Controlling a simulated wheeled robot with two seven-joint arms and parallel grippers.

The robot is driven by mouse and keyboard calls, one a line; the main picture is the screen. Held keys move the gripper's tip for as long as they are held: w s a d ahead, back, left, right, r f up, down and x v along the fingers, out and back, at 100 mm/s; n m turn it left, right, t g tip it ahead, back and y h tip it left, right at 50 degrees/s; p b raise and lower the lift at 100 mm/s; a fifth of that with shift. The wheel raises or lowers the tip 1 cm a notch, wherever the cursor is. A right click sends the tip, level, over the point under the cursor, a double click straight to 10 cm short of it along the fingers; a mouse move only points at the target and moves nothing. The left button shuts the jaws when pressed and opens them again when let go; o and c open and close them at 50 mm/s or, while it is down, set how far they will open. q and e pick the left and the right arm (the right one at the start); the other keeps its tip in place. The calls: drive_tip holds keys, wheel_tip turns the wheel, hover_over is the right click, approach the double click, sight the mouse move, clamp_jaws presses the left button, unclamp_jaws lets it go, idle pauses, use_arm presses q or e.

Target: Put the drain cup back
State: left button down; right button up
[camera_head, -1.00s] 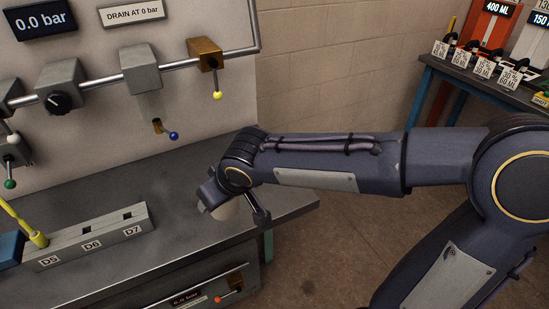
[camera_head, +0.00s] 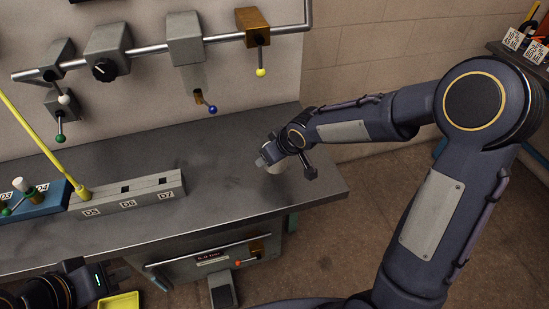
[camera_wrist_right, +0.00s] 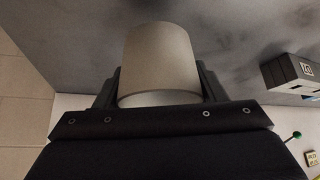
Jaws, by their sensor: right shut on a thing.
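The drain cup is a pale grey-white round cup (camera_head: 277,168) at the right end of the workbench. In the right wrist view the cup (camera_wrist_right: 160,60) sits between both fingers. My right gripper (camera_head: 272,160) is shut on it and hides part of it in the head view. The cup is at or just above the bench top; I cannot tell whether it touches.
A grey block labelled D5, D6 and D7 (camera_head: 130,203) lies on the bench (camera_head: 225,185). A blue block (camera_head: 38,202) and a yellow hose (camera_head: 35,135) are at its left. A valve with a blue knob (camera_head: 211,109) hangs above the bench. A yellow tray (camera_head: 120,303) is low at the left.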

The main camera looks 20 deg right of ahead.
drive_tip(key=shift+w+d+f, duration=0.3)
drive_tip(key=shift+w+f, duration=0.15)
drive_tip(key=shift+f, duration=0.15)
drive_tip(key=shift+w+f, duration=0.1)
drive_tip(key=shift+f, duration=1.5)
drive_tip(key=shift+f+b, duration=0.25)
drive_tip(key=shift+b, duration=0.15)
drive_tip(key=o, duration=1.1)
drive_tip(key=shift+r, duration=0.1)
drive_tip(key=shift+c, duration=0.2)
